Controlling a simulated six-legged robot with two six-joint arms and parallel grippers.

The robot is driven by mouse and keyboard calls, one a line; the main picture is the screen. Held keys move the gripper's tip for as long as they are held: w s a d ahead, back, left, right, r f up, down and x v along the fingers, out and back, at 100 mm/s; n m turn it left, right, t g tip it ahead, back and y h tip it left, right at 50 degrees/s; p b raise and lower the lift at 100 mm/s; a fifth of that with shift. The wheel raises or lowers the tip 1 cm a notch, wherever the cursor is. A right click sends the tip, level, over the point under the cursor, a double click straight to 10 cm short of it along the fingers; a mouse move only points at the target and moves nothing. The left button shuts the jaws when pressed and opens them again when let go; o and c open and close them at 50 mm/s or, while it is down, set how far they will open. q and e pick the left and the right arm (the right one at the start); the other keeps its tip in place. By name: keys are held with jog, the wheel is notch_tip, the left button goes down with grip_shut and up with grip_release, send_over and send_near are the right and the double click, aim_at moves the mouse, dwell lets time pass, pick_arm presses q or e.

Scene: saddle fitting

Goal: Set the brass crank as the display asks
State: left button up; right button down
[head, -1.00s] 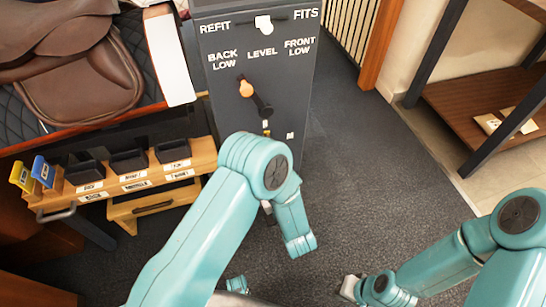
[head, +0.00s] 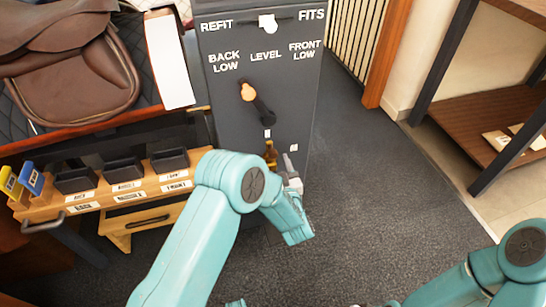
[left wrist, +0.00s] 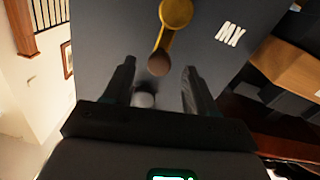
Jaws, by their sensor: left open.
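The brass crank (head: 271,153) is low on the front of the dark grey cabinet (head: 235,120), partly hidden by my left gripper. In the left wrist view its brass arm (left wrist: 174,18) runs down to a dark, round knob (left wrist: 159,64). My left gripper (head: 281,162) is open beside the crank. In the left wrist view its two fingers (left wrist: 160,78) stand on either side of the knob's lower end, and I cannot tell whether they touch it. My right gripper is out of view. Higher up, an orange-knobbed pointer (head: 248,92) leans toward BACK LOW. A white marker (head: 267,23) sits between REFIT and FITS.
A brown saddle (head: 75,75) lies on a stand at the left. Below it, a wooden shelf (head: 105,196) holds black bins and blue and yellow tags. A wooden shelf unit (head: 470,125) stands at the right. The carpet right of the cabinet is clear.

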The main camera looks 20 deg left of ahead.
aim_at(275, 157)
pick_arm(q)
jog(key=shift+b+x, duration=0.35)
jog(key=shift+x, duration=1.85)
grip_shut()
jog(key=shift+d, duration=0.15)
